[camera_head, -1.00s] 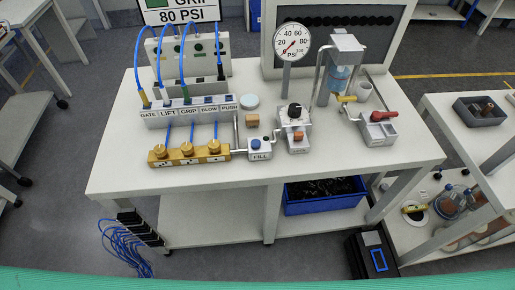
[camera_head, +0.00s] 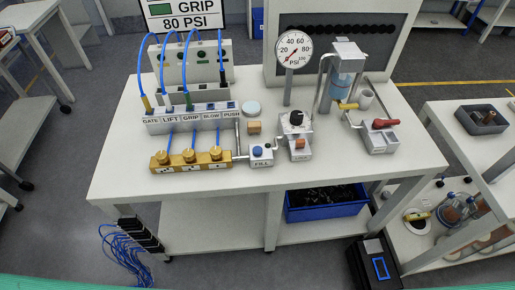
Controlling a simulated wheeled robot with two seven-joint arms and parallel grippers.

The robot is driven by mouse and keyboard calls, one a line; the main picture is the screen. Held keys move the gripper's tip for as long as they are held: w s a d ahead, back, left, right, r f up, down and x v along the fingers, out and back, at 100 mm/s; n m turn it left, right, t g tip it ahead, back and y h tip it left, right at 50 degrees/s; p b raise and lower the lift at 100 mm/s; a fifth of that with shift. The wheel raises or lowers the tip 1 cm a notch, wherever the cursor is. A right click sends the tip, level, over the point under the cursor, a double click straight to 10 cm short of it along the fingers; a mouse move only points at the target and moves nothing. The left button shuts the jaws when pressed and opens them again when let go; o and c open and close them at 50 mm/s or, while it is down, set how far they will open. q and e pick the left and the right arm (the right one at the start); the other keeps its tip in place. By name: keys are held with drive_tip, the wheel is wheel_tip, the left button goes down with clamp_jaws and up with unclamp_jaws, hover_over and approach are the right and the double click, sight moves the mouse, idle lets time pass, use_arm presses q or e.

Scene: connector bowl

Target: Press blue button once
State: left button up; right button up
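A blue button (camera_head: 257,152) sits on top of a small grey box labelled FILL (camera_head: 261,162), near the front middle of the white table. A smaller dark green spot shows beside it on the same box. The box stands at the right end of the brass manifold (camera_head: 190,160). Neither of my grippers shows in the head view, and nothing touches the button.
A pressure gauge (camera_head: 293,48) stands behind the box. A black-knob regulator (camera_head: 296,122) and a red-handled valve (camera_head: 380,133) stand to the right. The labelled connector block (camera_head: 188,119) with blue hoses is behind the manifold. The table's front edge (camera_head: 260,194) is clear.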

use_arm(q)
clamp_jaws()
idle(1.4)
